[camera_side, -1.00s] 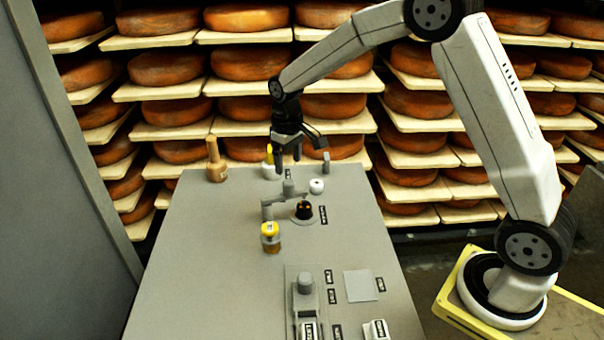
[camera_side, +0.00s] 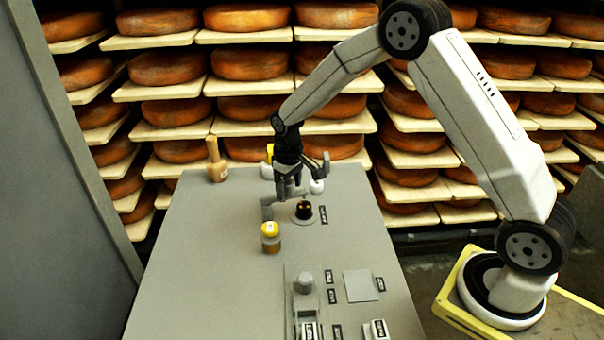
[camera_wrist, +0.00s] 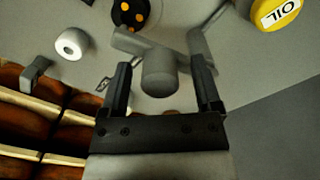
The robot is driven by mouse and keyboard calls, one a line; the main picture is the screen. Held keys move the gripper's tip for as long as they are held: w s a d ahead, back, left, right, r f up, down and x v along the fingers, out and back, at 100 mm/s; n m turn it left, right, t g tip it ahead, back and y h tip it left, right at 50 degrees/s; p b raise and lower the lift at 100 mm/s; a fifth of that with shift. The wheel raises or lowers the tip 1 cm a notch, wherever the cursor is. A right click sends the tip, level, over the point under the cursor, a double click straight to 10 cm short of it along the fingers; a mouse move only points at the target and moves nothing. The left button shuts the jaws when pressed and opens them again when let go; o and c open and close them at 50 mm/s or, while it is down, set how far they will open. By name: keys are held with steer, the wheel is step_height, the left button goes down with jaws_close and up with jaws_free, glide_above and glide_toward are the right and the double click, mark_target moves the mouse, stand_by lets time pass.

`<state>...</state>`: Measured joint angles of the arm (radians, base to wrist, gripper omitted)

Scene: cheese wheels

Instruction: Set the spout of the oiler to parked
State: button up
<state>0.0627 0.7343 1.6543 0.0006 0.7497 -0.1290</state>
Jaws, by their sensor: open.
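The oiler appears to be the grey swivel arm with a round post (camera_wrist: 158,75); which part is the spout is not certain. Its bent end (camera_side: 267,208) shows at the left in the side view, close to a yellow-capped jar (camera_side: 270,238). The cap reads OIL in the wrist view (camera_wrist: 278,12). My gripper (camera_side: 290,190) is low over the arm, with its fingers pointing down. In the wrist view my gripper (camera_wrist: 161,68) is open, one finger on each side of the post with gaps. Any label marking parked is too small to read.
A black knob with orange dots (camera_side: 304,210) stands just in front of the arm. A white round knob (camera_side: 316,187) is to the right. A wooden peg-like piece (camera_side: 216,162) stands at the back left. A slider panel (camera_side: 305,300) is at the front. The left table surface is clear.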

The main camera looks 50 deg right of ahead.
jaws_close()
stand_by(1.4)
